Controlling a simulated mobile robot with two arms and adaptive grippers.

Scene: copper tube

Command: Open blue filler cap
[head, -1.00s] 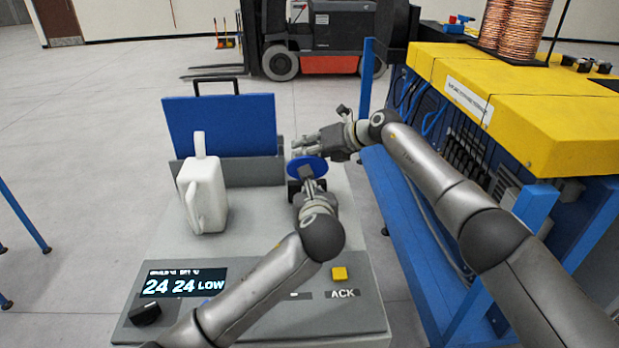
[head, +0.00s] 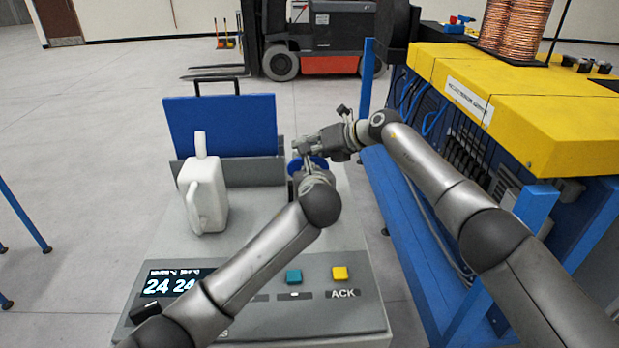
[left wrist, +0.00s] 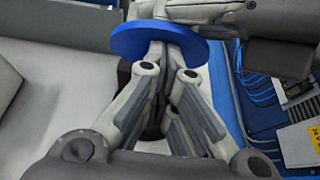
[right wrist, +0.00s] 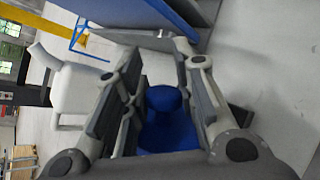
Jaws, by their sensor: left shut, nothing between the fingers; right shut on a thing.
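The blue filler cap (head: 319,162) is a round disc beyond the console, mostly hidden by my grippers in the head view. In the left wrist view the blue disc (left wrist: 128,42) is edge-on above my left fingers. My left gripper (head: 309,172) is shut and empty, close in front of the disc; its fingers (left wrist: 168,75) stand just below it, and I cannot tell if they touch. My right gripper (head: 307,149) reaches in from the right, just above the disc. In the right wrist view its fingers (right wrist: 155,95) are shut on the blue cap (right wrist: 168,118).
A white jug (head: 205,190) stands left of the grippers, before an upright blue panel (head: 222,127). The console has a yellow button (head: 340,273) and a teal button (head: 294,276). A blue-framed machine with a yellow top (head: 540,120) limits the right side.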

